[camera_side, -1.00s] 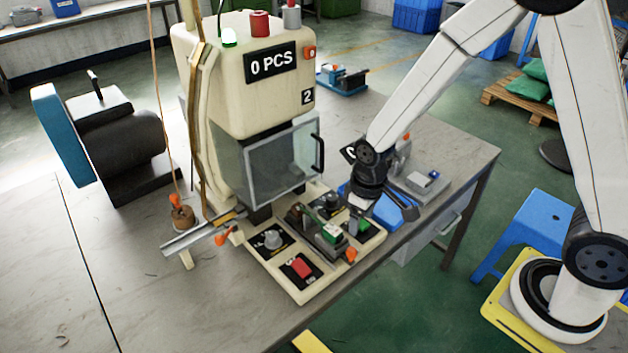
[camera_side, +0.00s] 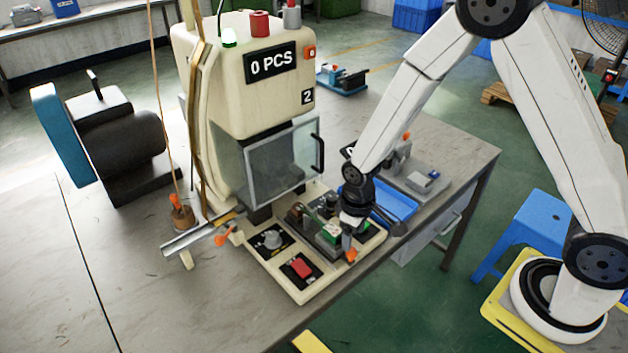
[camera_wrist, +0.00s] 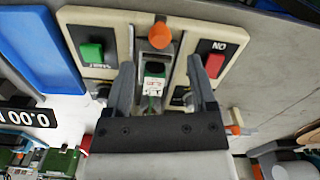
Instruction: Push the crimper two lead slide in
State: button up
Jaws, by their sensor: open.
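The crimper marked 2 (camera_side: 250,80) stands on the bench, its counter reading 0 PCS and its clear guard (camera_side: 283,163) in front. Its lead slide (camera_side: 329,233) lies in the base panel below the guard and carries a green part. An orange knob (camera_side: 351,254) is at the slide's near end. My gripper (camera_side: 350,238) is low over that near end. In the wrist view my gripper (camera_wrist: 161,64) is open, its fingers on either side of the slide's green-and-white block (camera_wrist: 153,78), with the orange knob (camera_wrist: 160,36) just beyond the tips. I cannot tell whether the fingers touch anything.
A red ON switch (camera_wrist: 214,62) and a green START button (camera_wrist: 92,52) flank the slide. A blue tray (camera_side: 396,203) and a grey device (camera_side: 418,178) lie right of the panel. A metal chute (camera_side: 198,238) is at left. The bench's front edge is close.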

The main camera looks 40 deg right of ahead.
aim_at(352, 249)
jog(key=shift+f, duration=2.4)
grip_shut()
